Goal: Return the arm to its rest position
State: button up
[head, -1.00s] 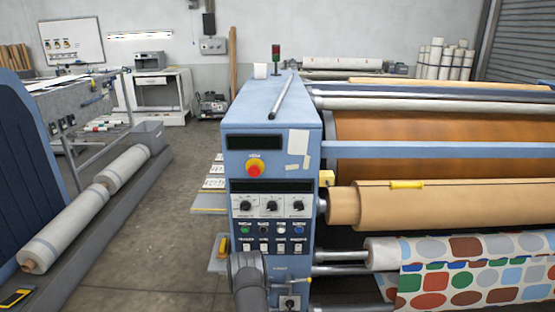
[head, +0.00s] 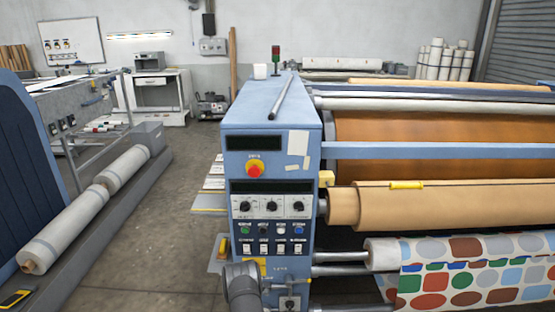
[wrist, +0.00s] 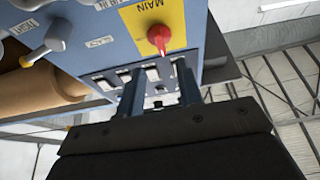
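My gripper (wrist: 160,66) shows in the wrist view with its two dark fingers apart and nothing between them. Beyond the fingers is the blue control panel (wrist: 107,50) with a row of rocker switches (wrist: 152,75). A red knob (wrist: 158,37) on a yellow plate marked MAIN sits just past the fingertips in the picture; I cannot tell whether they touch the panel. In the head view my grey arm (head: 243,287) stands low in front of the blue control cabinet (head: 268,160); the gripper itself cannot be made out there.
The cabinet has a red emergency button (head: 255,169) and several dials. Right of it are a brown paper roll (head: 440,207) and a patterned fabric roll (head: 470,270). A metal bar (head: 282,98) lies on the cabinet top.

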jog(key=shift+m, duration=0.6)
jog(key=x, duration=0.9)
jog(key=shift+a, duration=0.15)
jog(key=m+h, duration=0.2)
jog(key=m, duration=0.1)
jog(key=m+h, duration=0.1)
jog(key=m, duration=0.2)
jog(key=shift+a+r+g+h, duration=0.1)
jog(key=shift+a+g+h, duration=0.05)
jog(key=shift+g+h, duration=0.25)
jog(key=shift+m+g+h, duration=0.5)
jog(key=shift+m+h, duration=0.4)
jog(key=shift+m, duration=1.2)
jog(key=shift+s, duration=0.1)
jog(key=s+r+n+g+y, duration=0.3)
jog(key=s+n+y, duration=0.5)
jog(key=s, duration=0.9)
jog(key=w+n+h, duration=0.2)
jog(key=w, duration=1.5)
jog(key=shift+w+d+n, duration=0.3)
jog(key=shift+w, duration=0.05)
